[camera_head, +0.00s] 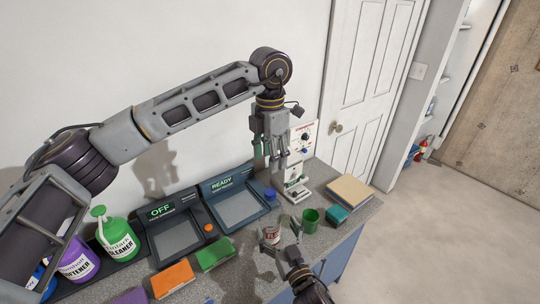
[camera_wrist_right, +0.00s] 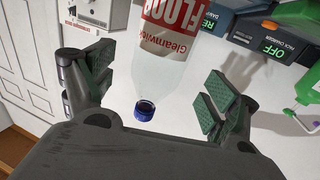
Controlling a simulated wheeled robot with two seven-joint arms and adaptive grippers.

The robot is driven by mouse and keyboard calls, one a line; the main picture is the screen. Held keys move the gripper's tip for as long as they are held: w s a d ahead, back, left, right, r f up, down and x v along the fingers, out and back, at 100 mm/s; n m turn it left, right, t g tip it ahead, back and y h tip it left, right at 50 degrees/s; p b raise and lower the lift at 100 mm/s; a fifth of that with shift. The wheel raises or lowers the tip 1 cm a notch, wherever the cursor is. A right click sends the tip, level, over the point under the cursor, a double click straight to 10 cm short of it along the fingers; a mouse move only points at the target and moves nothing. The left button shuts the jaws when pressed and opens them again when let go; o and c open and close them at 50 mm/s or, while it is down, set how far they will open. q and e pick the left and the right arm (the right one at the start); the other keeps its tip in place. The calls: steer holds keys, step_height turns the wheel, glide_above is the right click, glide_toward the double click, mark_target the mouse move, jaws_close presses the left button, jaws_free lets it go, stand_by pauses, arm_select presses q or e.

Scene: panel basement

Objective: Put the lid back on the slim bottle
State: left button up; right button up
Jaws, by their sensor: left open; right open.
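The slim bottle (camera_wrist_right: 166,45) is clear with a red-and-white label, and its neck points down in the upside-down right wrist view. The blue lid (camera_wrist_right: 145,110) shows at the neck end; I cannot tell how firmly it sits. My left gripper (camera_head: 272,160) is open and empty above the blue piece.
Two dark devices, marked OFF (camera_head: 176,236) and READY (camera_head: 238,206), stand left of the bottle. A white machine (camera_head: 302,140), green cup (camera_head: 310,217) and teal box (camera_head: 337,215) are to its right. Green (camera_head: 215,253) and orange (camera_head: 172,279) blocks lie at the front left.

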steer(key=shift+v, duration=2.8)
steer(key=shift+d+f, duration=0.1)
